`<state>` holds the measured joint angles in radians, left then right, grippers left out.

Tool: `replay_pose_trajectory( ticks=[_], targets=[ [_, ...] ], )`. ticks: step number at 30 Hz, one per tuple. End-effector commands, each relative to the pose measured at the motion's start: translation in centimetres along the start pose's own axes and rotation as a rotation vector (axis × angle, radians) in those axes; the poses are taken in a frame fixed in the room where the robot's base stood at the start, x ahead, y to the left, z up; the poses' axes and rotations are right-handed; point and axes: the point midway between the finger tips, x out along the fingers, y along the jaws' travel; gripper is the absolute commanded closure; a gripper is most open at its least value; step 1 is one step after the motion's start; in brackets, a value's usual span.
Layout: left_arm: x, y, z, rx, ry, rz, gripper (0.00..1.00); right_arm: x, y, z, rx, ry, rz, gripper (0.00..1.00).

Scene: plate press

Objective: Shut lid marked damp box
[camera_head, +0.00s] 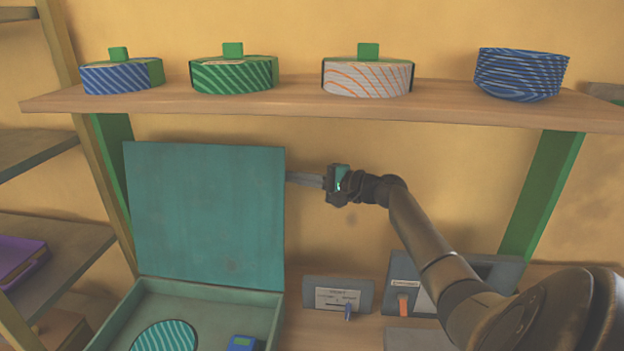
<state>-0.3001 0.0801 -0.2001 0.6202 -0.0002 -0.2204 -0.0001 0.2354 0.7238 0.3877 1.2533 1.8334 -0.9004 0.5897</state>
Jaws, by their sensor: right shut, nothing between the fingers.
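A teal box (120,316) stands on the lower surface at the left with its lid (205,212) raised upright behind it. A striped teal and white round thing and a small blue device (242,343) lie inside the box. No marking can be read on the lid's inner face. My right gripper (305,179) is shut and empty. Its fingertips point left at the lid's right edge, near the upper part; I cannot tell whether they touch it. My left gripper is not in view.
A wooden shelf (300,101) above holds several striped round containers. Two small grey panels with levers, one on the left (338,292) and one partly behind my right arm, stand right of the box. A side rack at the left holds a purple tray (20,262).

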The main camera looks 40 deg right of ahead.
Motion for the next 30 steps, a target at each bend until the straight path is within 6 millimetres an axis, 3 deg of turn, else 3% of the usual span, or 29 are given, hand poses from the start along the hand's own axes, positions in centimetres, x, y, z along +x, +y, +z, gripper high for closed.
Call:
replay_pose_trajectory(
  ticks=[2, 15, 30],
  targets=[
    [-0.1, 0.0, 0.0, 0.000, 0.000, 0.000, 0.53, 1.1, -0.1, 0.1, -0.001, -0.001, -0.001, 1.00],
    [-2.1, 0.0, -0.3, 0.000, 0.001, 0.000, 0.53, -0.4, 0.0, 3.4, 0.000, 0.001, 0.003, 1.00],
    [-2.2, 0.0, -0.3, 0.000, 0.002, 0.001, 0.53, -0.5, 0.1, 3.8, 0.000, 0.001, 0.001, 1.00]
  ],
)
